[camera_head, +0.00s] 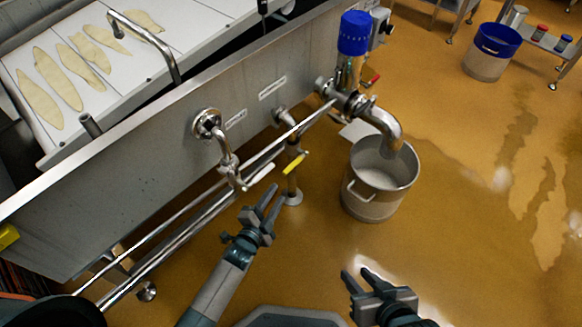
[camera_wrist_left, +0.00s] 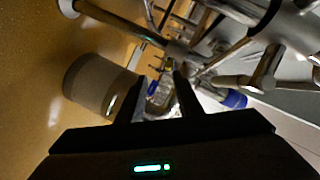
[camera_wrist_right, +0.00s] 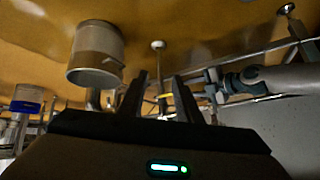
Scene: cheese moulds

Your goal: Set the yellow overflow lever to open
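The yellow lever (camera_head: 294,162) is on a small valve on the vertical pipe below the tank wall, near the middle of the head view. Its handle lies slanted, up to the right. A small yellow patch between the fingers in the right wrist view (camera_wrist_right: 164,96) appears to be the same lever. My left gripper (camera_head: 273,194) is open and empty, short of the lever, below and left of it in the head view. My right gripper (camera_head: 355,272) is open and empty, lower and further right, over the floor. The left wrist view does not show the yellow lever clearly.
A white-handled lever (camera_head: 262,174) sits just left of the yellow one, near my left gripper. Steel pipes (camera_head: 190,225) run along the tank wall (camera_head: 130,170). A steel pot (camera_head: 372,205) stands under the outlet spout (camera_head: 385,122). A red lever (camera_head: 373,80) is further back.

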